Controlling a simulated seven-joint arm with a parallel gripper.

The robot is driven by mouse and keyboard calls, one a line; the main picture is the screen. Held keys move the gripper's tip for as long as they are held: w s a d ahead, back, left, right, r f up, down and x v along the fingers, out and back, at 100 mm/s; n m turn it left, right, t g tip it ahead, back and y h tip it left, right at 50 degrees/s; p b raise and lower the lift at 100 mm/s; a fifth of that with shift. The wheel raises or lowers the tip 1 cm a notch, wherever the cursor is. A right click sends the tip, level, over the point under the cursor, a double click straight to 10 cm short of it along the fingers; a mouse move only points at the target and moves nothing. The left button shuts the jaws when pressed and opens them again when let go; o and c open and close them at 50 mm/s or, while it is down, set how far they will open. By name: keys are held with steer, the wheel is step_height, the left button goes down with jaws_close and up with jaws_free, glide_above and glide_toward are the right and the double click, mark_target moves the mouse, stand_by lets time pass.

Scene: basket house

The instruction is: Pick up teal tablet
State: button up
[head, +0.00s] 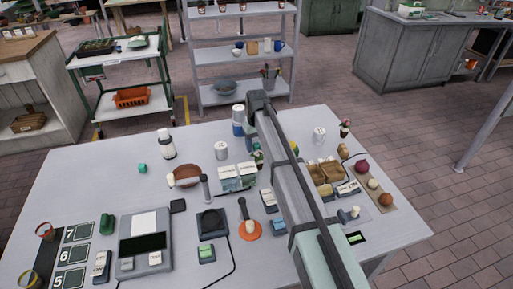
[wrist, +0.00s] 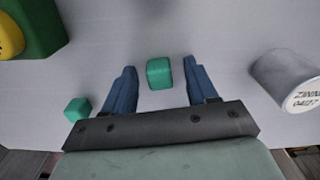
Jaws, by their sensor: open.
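Two small teal block-shaped pieces show in the wrist view. One teal tablet (wrist: 159,74) lies on the grey table between the two blue fingers of my gripper (wrist: 160,84), with visible gaps on both sides. The other teal piece (wrist: 77,109) lies outside the left finger. My gripper is open and empty. In the head view my arm crosses the table and hides the gripper and the spot beneath it. A separate teal block (head: 143,168) sits on the left part of the table in the head view.
A white labelled can (wrist: 290,80) is right of my gripper, and a green object with a yellow part (wrist: 38,28) is at upper left.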

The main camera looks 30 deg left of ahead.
mark_target(256, 144)
jaws_close()
stand_by(0.4)
step_height(256, 144, up, 10)
stand_by(0.7)
